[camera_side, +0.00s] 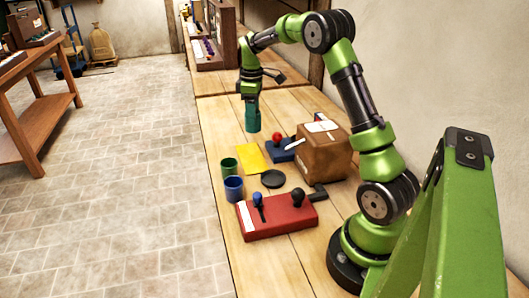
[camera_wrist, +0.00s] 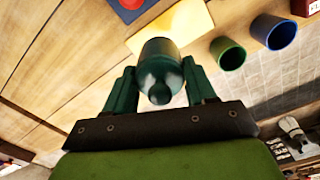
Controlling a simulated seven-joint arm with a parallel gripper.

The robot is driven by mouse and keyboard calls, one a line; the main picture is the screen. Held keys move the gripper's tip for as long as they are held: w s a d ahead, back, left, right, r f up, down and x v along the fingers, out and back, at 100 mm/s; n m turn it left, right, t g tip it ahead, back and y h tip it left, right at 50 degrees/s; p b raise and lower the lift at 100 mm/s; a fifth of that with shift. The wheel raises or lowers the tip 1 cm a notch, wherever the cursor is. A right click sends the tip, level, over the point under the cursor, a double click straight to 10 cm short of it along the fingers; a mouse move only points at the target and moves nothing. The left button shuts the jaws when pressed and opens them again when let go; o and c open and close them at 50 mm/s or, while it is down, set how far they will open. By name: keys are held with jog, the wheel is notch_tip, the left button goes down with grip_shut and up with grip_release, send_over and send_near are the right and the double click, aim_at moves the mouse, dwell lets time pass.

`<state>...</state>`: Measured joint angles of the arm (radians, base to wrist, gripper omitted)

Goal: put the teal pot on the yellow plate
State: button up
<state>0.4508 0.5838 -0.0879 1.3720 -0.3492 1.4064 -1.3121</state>
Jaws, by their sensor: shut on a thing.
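The teal pot (camera_side: 252,121) hangs upright below my gripper (camera_side: 250,101), above the wooden table and just behind the yellow plate. In the wrist view my gripper (camera_wrist: 162,95) is shut on the teal pot (camera_wrist: 160,58), one finger on each side of it. The yellow plate (camera_side: 252,157) lies flat on the table, left of the blue base with the red knob. In the wrist view the yellow plate (camera_wrist: 186,24) shows beyond the pot, which hides part of it.
A green cup (camera_side: 229,168) and a blue cup (camera_side: 233,188) stand near the table's left edge. A black disc (camera_side: 272,179), a blue base (camera_side: 281,150) with a red knob, a cardboard box (camera_side: 323,152) and a red control box (camera_side: 278,217) are close by.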

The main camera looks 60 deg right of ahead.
jog(key=shift+w+d+f, duration=0.2)
jog(key=shift+w+f, duration=0.3)
jog(key=shift+f, duration=1.05)
jog(key=shift+w+d+f, duration=0.25)
jog(key=shift+w+f, duration=0.25)
jog(key=shift+f, duration=1.05)
jog(key=shift+w+d+f, duration=0.2)
jog(key=shift+w+f, duration=0.3)
jog(key=shift+f, duration=1.05)
jog(key=shift+f, duration=0.1)
jog(key=o, duration=1.5)
jog(key=shift+f, duration=0.1)
